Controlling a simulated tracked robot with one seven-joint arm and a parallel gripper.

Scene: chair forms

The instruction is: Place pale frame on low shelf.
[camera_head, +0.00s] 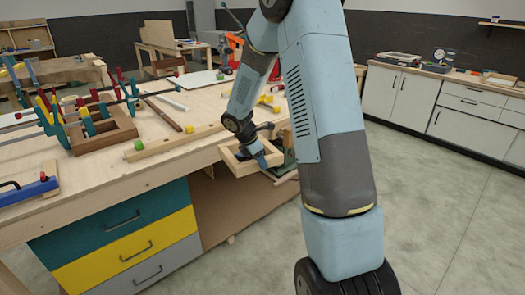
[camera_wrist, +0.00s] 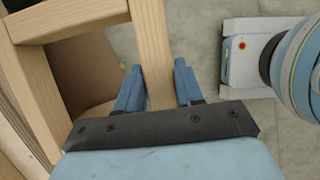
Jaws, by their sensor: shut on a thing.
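The pale frame (camera_head: 228,162) is a light wooden rectangle beside the workbench's right end. In the wrist view, one bar of the pale frame (camera_wrist: 152,40) runs between the two blue fingers. My gripper (camera_head: 263,158) is shut on that bar, and it also shows in the wrist view (camera_wrist: 157,82). The frame's other bars reach to the left of the wrist view, and part of it is cut off there. I cannot clearly make out the low shelf; the space under the bench's right end is partly hidden by my arm.
The workbench (camera_head: 165,160) holds a brown frame (camera_head: 105,135) with several clamps, a blue clamp (camera_head: 30,190) and loose wood strips. White cabinets (camera_head: 400,95) line the right wall. The floor between is clear.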

